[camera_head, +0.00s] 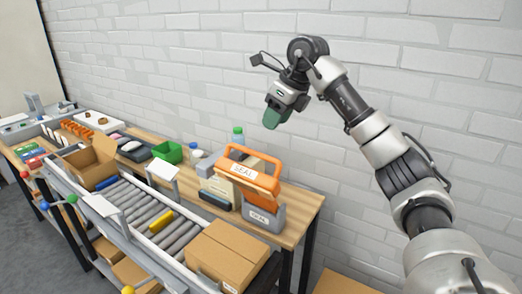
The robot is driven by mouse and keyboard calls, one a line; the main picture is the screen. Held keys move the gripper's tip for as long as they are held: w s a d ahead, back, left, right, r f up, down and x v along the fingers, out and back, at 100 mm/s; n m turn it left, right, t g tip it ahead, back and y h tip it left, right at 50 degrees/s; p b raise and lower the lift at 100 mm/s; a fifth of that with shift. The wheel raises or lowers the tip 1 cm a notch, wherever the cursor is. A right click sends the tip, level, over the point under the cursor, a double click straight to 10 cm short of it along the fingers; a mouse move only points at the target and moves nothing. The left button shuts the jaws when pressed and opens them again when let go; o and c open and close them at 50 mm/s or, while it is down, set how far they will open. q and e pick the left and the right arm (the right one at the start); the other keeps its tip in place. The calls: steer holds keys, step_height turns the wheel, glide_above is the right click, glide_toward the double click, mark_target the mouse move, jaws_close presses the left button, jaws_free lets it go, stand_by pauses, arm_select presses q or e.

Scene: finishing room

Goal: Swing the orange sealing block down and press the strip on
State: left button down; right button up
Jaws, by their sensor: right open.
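The orange sealing block (262,182) has a loop handle and a white SEAL label. It sits tilted above a grey base (265,217) with its own label, near the right end of the wooden bench. My right gripper (272,118), with green fingers, is open and empty in the air above and behind the block, against the wall. It does not touch the block. A closed cardboard box (228,255) lies on the roller conveyor in front of the block. I cannot make out the strip. My left gripper is out of view.
The roller conveyor (150,210) runs along the front of the bench (294,220). Air between my right gripper and the block looks clear.

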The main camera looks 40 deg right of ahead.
steer(key=p+x, duration=0.1)
steer(key=x, duration=0.9)
steer(key=shift+w+f+p, duration=0.2)
steer(key=shift+f+p, duration=0.1)
steer(key=shift+p, duration=0.1)
jaws_close()
